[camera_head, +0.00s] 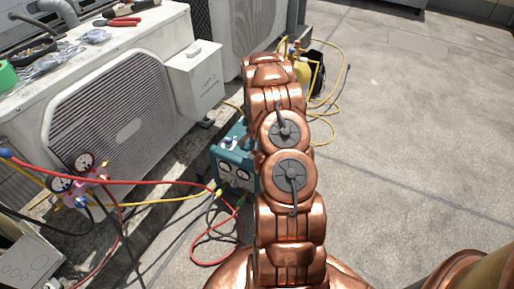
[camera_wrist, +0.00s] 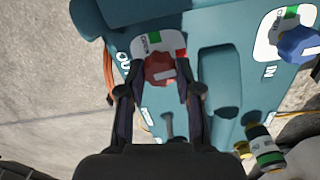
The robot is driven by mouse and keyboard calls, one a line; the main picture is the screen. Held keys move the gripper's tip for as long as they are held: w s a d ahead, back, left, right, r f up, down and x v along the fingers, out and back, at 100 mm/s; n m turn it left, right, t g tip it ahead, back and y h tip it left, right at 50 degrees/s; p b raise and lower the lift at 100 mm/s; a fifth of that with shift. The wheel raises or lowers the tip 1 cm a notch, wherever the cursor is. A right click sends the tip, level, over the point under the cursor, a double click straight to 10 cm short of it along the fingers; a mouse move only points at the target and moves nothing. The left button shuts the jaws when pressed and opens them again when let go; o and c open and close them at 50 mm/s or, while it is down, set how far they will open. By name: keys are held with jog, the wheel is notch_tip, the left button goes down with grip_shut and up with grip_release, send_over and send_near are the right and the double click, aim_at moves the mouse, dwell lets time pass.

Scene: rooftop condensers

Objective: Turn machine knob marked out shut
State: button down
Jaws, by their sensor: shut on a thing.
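The teal machine (camera_head: 227,160) stands on the roof by the condensers, partly hidden behind my arm in the head view. In the wrist view its teal casing (camera_wrist: 222,25) fills the middle. The red knob (camera_wrist: 158,67) sits beside the "OUT" lettering, with a white label with green and red patches (camera_wrist: 150,42) around it. My gripper (camera_wrist: 161,76) has one finger on each side of the red knob and is shut on it. My gripper is hidden in the head view. A blue knob (camera_wrist: 298,43) marked "IN" is at the right, apart from the fingers.
Red and yellow hoses (camera_head: 150,184) run from a gauge manifold (camera_head: 80,178) to the machine. A white condenser unit (camera_head: 120,95) stands at the left. The concrete at the right (camera_head: 420,130) is clear.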

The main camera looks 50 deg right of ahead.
jog(key=shift+m, duration=0.4)
jog(key=c, duration=0.8)
grip_release()
notch_tip(320, 180, up, 12)
dwell(0.4)
dwell(0.3)
